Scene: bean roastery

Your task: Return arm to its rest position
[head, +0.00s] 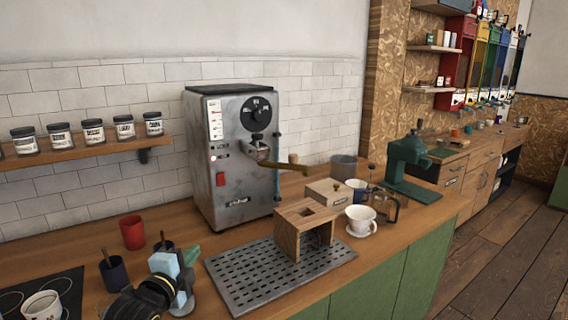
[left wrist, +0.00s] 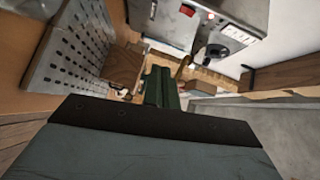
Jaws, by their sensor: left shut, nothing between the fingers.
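My left gripper (head: 189,257) is at the lower left of the head view, over the counter beside the left edge of the perforated drip tray. Its fingers are shut and empty, pointing up and away. In the left wrist view its dark body fills the bottom. The arm comes in from the lower left, bent low over the counter. My right gripper is not in view.
The grey roasting machine (head: 236,160) stands behind the perforated tray (head: 240,283), which bears a wooden box (head: 289,232). A red cup (head: 132,232) and a dark cup (head: 114,273) stand near the gripper. A white cup (head: 42,305) sits on the hob at left.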

